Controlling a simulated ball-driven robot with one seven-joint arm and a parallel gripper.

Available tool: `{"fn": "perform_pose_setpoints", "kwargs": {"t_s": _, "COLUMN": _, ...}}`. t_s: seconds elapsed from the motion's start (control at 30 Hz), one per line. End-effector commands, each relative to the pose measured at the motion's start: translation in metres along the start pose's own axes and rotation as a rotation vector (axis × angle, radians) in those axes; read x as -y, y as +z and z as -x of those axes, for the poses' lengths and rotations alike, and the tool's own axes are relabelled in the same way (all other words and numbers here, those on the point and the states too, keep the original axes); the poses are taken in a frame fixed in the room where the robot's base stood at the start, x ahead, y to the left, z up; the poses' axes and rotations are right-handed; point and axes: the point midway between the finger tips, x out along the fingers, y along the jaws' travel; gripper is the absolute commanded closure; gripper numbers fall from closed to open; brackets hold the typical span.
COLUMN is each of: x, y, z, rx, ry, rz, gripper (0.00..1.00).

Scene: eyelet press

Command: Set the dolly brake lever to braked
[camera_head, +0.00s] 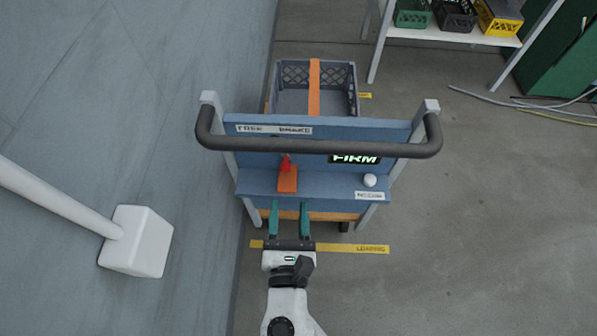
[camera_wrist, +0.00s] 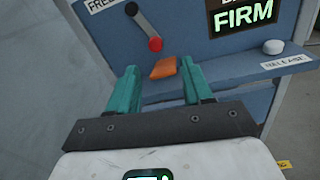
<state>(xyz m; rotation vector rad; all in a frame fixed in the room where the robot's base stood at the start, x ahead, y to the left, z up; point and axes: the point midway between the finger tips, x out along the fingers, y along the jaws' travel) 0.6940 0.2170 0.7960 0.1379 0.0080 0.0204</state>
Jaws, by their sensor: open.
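The brake lever shows in the wrist view as a short grey arm (camera_wrist: 142,25) on a dark pivot, slanting down and right to a red knob (camera_wrist: 155,44). Its red knob also shows in the head view (camera_head: 286,163), with the pivot hidden by the handlebar. A FREE label (camera_wrist: 101,4) lies up and left of the lever.
An orange block (camera_wrist: 163,67) on the blue shelf (camera_head: 330,186) lies just below the red knob. A black handlebar (camera_head: 320,146) crosses above. A lit display (camera_head: 355,159) reads FIRM. A white knob (camera_head: 370,180) sits right.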

Motion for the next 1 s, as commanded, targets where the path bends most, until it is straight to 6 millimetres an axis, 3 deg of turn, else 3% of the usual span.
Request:
{"fn": "perform_pose_setpoints", "kwargs": {"t_s": 0.17, "x": -0.008, "y": -0.002, "z": -0.008, "rx": 0.006, "ry": 0.025, "rz": 0.034, "gripper": 0.50}}
{"fn": "perform_pose_setpoints", "kwargs": {"t_s": 0.7, "x": -0.009, "y": -0.001, "z": -0.094, "rx": 0.006, "ry": 0.020, "rz": 0.028, "gripper": 0.50}}
{"fn": "perform_pose_setpoints", "kwargs": {"t_s": 1.0, "x": -0.009, "y": -0.001, "z": -0.106, "rx": 0.004, "ry": 0.021, "rz": 0.028, "gripper": 0.50}}
